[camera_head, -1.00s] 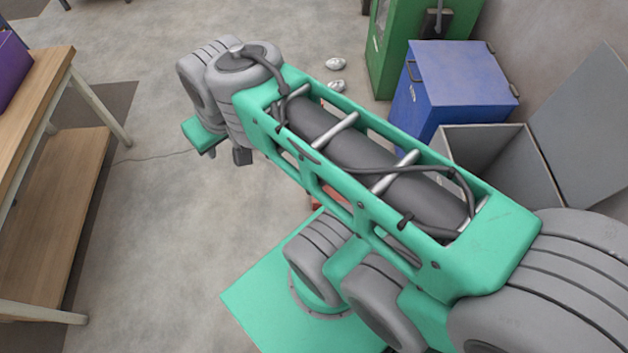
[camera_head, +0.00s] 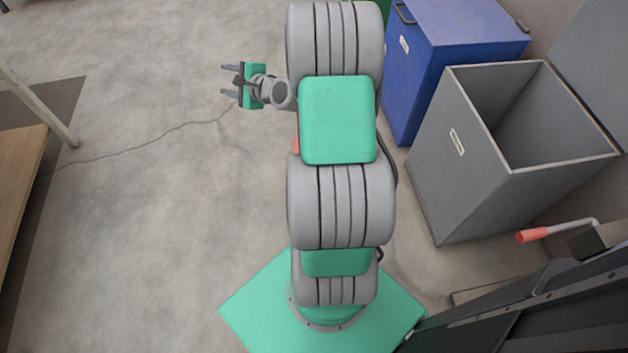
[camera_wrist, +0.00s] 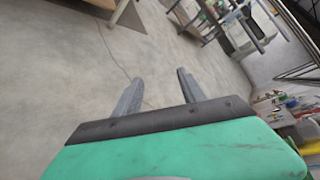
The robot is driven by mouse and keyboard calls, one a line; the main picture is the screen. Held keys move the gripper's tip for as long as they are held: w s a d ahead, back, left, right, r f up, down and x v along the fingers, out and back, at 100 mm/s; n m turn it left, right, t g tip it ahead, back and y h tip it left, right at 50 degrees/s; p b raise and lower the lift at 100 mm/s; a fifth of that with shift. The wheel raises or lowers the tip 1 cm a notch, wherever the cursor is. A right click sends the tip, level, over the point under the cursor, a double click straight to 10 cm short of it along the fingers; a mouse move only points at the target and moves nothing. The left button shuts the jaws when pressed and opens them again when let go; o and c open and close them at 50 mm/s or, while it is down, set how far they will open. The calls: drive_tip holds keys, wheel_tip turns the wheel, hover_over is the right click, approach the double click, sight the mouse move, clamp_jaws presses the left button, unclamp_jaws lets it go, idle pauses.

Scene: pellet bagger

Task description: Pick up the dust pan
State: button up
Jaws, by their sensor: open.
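No dust pan can be made out in either view. A small orange-red patch (camera_head: 295,146) shows at the left edge of my arm in the head view; the arm hides most of it and I cannot tell what it is. My gripper (camera_head: 228,80) is open and empty, pointing left above the bare floor. In the wrist view the gripper's (camera_wrist: 160,79) two grey fingers stand apart with only concrete floor between them.
A grey open bin (camera_head: 447,150) and a blue bin (camera_head: 452,28) stand to the right of my arm. A red-handled lever (camera_head: 532,235) is at the lower right. A wooden table (camera_head: 20,185) is at the left edge. The floor between table and arm is clear.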

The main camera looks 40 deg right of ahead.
drive_tip(key=s+d+f+m+t+h+b, duration=0.1)
drive_tip(key=s+d+f+m+h+b, duration=0.35)
drive_tip(key=d+f+m, duration=0.5)
drive_tip(key=s+d+f+m+t+h+b, duration=0.1)
drive_tip(key=s+d+f+m+h+b, duration=0.4)
drive_tip(key=d+f+m, duration=0.45)
drive_tip(key=w+d+n+b, duration=0.1)
drive_tip(key=w+d, duration=0.3)
drive_tip(key=w, duration=0.4)
drive_tip(key=shift+b, duration=0.7)
drive_tip(key=shift+f, duration=0.1)
clamp_jaws()
